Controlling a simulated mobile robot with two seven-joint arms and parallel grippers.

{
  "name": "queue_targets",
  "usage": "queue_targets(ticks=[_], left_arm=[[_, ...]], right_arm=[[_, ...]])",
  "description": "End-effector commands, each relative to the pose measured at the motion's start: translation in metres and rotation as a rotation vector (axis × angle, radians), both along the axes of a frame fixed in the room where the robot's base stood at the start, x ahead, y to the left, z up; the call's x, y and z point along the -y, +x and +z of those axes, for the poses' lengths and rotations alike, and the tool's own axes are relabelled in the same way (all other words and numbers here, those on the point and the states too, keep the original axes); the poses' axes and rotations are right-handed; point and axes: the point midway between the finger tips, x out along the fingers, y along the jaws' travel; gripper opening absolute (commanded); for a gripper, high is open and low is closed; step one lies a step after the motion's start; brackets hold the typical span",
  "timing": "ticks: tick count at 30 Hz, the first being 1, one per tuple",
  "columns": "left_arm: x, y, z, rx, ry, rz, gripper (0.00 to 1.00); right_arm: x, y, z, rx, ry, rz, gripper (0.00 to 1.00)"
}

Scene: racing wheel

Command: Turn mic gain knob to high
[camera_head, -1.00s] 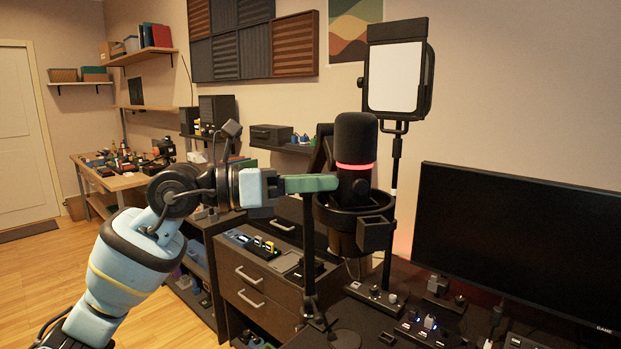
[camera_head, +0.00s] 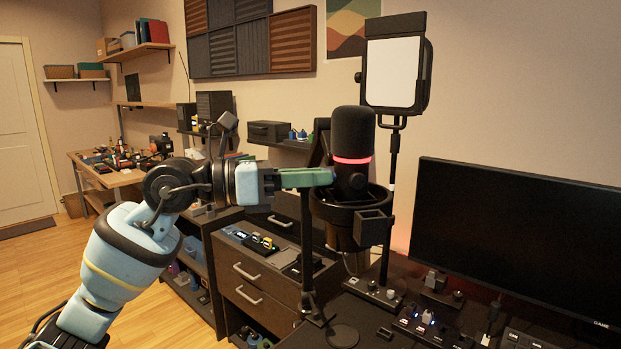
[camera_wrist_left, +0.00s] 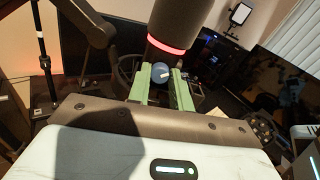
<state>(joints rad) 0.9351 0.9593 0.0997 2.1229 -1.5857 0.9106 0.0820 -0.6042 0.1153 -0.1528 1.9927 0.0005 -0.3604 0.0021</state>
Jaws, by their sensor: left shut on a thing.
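The microphone (camera_head: 352,137) is black with a glowing red ring and stands upright in a dark ring-shaped mount (camera_head: 352,205). In the left wrist view the microphone (camera_wrist_left: 174,27) rises above the green fingers. The round bluish mic gain knob (camera_wrist_left: 160,73) has a pale line pointing up and to the right. My left gripper (camera_head: 327,177) reaches the microphone's left side, and its fingers hide the knob in the head view. In the left wrist view my left gripper (camera_wrist_left: 160,78) is shut on the knob, one finger on each side. My right gripper is not in view.
A black monitor (camera_head: 520,240) stands on the desk at the right. A light panel on a stand (camera_head: 394,75) is behind the microphone. Small switches and controls (camera_head: 375,292) lie on the desk below. A drawer cabinet (camera_head: 250,285) is under my left arm.

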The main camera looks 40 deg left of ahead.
Motion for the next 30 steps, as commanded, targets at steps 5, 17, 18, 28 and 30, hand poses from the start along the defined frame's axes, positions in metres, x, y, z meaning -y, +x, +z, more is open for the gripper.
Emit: queue_targets(ticks=[5,17,18,28,30], left_arm=[[0.000,0.001,-0.002,0.083,0.094,0.002,0.00],[0.000,0.000,-0.002,0.312,0.340,0.001,0.00],[0.000,0.000,-0.001,0.332,0.362,0.001,0.00],[0.000,0.000,0.000,0.452,0.489,0.001,0.00],[0.000,-0.001,0.000,0.465,0.503,0.001,0.00]], right_arm=[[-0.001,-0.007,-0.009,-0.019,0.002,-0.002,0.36],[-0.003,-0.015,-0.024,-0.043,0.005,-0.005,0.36],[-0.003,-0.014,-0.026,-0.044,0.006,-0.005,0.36],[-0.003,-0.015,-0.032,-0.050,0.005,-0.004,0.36],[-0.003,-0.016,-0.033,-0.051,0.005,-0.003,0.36]])
